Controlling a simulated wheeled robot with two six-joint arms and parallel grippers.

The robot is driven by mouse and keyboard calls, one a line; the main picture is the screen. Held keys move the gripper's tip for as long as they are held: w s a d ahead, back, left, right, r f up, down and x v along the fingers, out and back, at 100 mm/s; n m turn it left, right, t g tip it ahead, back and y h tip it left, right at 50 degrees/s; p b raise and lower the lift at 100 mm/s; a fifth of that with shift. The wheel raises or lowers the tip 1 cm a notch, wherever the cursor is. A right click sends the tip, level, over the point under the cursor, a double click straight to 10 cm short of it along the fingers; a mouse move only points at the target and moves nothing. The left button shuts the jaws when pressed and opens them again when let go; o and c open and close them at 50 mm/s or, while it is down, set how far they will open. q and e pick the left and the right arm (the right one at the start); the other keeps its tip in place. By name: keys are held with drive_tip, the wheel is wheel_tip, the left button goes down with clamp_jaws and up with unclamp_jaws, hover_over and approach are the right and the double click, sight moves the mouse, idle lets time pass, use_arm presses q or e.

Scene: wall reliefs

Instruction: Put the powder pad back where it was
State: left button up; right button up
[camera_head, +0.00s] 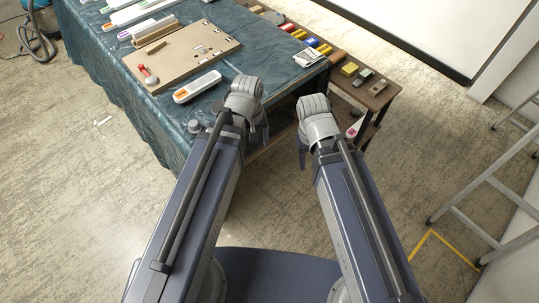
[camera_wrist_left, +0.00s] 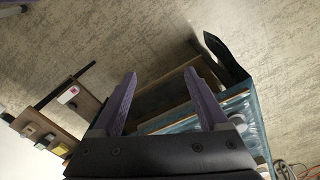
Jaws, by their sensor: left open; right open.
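I cannot tell for sure which of the small items is the powder pad. My left gripper (camera_head: 260,132) is at the near edge of the cloth-covered table (camera_head: 95,60). In the left wrist view its two fingers (camera_wrist_left: 161,74) are spread with nothing between them. My right gripper (camera_head: 303,153) hangs over the floor to the right of it, in front of the low wooden bench (camera_head: 372,98). Its fingers are small and partly hidden behind the wrist, and I see nothing held in it.
A brown board (camera_head: 185,62) and an orange-and-white case (camera_head: 197,87) lie on the table. Several coloured blocks line the bench, with a yellow one (camera_head: 349,69) near its end. A pink-and-white item (camera_head: 352,132) shows below. A ladder (camera_head: 485,175) stands at right. The left floor is mostly clear.

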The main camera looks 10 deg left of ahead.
use_arm(q)
drive_tip(key=s+d+m+y, duration=0.1)
drive_tip(key=s+d+m, duration=0.3)
drive_tip(key=m, duration=0.4)
drive_tip(key=shift+s+d, duration=0.3)
drive_tip(key=shift+d, duration=0.45)
drive_tip(key=shift+r, duration=0.1)
